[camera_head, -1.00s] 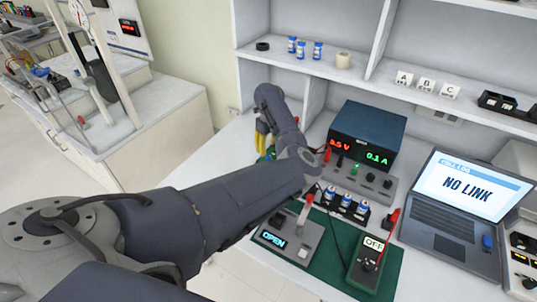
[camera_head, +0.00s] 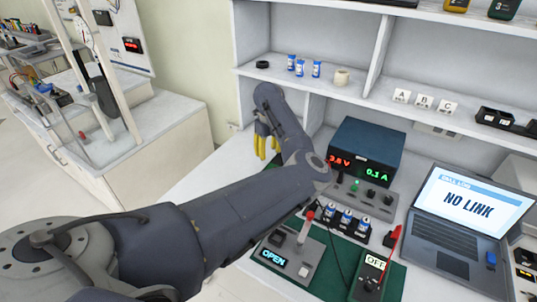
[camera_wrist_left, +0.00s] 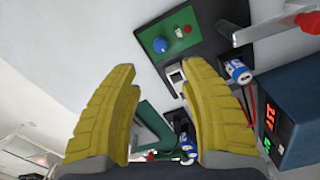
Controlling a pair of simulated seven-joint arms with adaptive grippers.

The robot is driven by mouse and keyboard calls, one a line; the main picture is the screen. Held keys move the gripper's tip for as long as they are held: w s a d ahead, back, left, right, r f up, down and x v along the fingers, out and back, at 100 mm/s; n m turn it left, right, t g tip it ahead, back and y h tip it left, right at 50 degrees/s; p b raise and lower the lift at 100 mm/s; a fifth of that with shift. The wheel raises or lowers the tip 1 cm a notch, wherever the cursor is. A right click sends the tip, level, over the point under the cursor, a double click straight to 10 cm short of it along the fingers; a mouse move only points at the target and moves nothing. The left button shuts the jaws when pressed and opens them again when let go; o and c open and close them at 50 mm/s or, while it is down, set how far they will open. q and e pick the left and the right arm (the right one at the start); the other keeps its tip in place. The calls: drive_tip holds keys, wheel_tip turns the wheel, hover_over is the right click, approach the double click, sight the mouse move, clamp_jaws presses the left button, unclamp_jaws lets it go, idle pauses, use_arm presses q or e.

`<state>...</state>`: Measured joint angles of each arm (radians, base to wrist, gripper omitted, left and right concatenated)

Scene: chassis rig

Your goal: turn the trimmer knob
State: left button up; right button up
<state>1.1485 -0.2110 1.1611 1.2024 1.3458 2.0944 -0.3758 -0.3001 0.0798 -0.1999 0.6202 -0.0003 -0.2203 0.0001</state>
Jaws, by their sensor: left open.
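A round blue knob (camera_wrist_left: 160,45) stands on a small green plate on a dark box in the left wrist view; I take it for the trimmer knob. It cannot be made out in the head view. My left gripper (camera_head: 265,147) points down at the back left of the bench, left of the power supply (camera_head: 366,150). In the left wrist view its yellow fingers (camera_wrist_left: 165,105) are wide apart with nothing between them. The knob lies beyond the fingertips, apart from them. My right gripper is in neither view.
A lever box (camera_head: 290,255) reading OPEN, several blue-white cells (camera_head: 346,217), a meter (camera_head: 372,275) reading OFF and a laptop (camera_head: 465,215) occupy the bench. Shelves (camera_head: 300,75) rise behind. The bench left of my forearm is clear.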

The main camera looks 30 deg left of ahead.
use_arm(q)
drive_tip(key=s+a+r+y, duration=0.2)
drive_tip(key=a+r+y, duration=0.15)
drive_tip(key=a, duration=0.85)
drive_tip(key=w+a+r+t+y, duration=0.2)
drive_tip(key=w+a+r, duration=0.25)
drive_tip(key=r, duration=0.45)
drive_tip(key=s+d+f+m+g+h, duration=0.1)
drive_tip(key=d+f+h, duration=0.25)
drive_tip(key=d, duration=0.45)
drive_tip(key=s+d+f+m+g+h, duration=0.15)
drive_tip(key=d+f, duration=0.25)
drive_tip(key=d, duration=0.5)
drive_tip(key=shift+t+h, duration=0.25)
drive_tip(key=f, duration=1.7)
drive_tip(key=shift+a, duration=0.2)
drive_tip(key=shift+c, duration=0.3)
